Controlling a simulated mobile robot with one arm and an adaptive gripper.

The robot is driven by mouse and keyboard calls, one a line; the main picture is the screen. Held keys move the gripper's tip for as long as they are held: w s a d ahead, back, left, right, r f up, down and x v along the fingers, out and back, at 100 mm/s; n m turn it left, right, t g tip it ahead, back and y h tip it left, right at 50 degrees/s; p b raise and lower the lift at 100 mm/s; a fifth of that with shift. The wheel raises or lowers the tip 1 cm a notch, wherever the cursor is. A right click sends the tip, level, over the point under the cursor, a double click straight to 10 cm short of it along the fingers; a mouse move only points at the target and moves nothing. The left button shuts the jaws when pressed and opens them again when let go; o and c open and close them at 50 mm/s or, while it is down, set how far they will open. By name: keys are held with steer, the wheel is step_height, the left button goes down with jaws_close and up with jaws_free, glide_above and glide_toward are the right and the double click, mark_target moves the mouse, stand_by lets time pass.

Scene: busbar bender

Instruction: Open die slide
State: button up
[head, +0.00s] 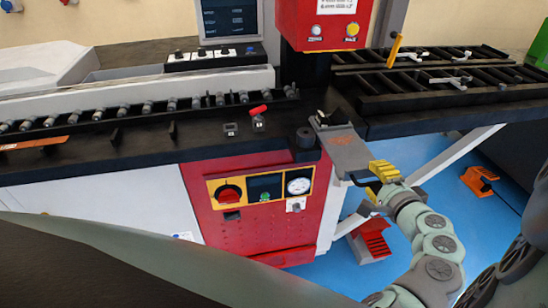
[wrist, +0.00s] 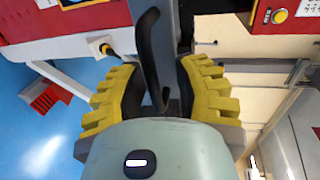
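The die slide (head: 345,150) is a grey plate with an orange label, sticking out at the front of the bender below the red press head. A dark bar handle (head: 360,182) is at its front end. My gripper (head: 378,173), with yellow ribbed fingers, is at this handle. In the wrist view the black curved handle (wrist: 152,55) runs between the two fingers of my gripper (wrist: 158,85). The fingers stand apart, with a narrow gap showing beside the handle; contact is not clear.
The red press head (head: 323,22) stands above the black machine bed. A red-tipped lever (head: 258,112) and a roller row (head: 120,110) are at left. A slatted rack (head: 440,80) is at right. A red pedal (head: 372,242) and an orange item (head: 480,182) lie on the blue floor.

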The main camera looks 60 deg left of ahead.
steer(key=shift+o, duration=0.4)
steer(key=shift+s, duration=0.15)
steer(key=shift+d, duration=0.25)
steer(key=v, duration=1.1)
steer(key=shift+d, duration=0.25)
steer(key=shift+s+r, duration=0.1)
steer(key=shift+s, duration=0.05)
steer(key=shift+o, duration=0.3)
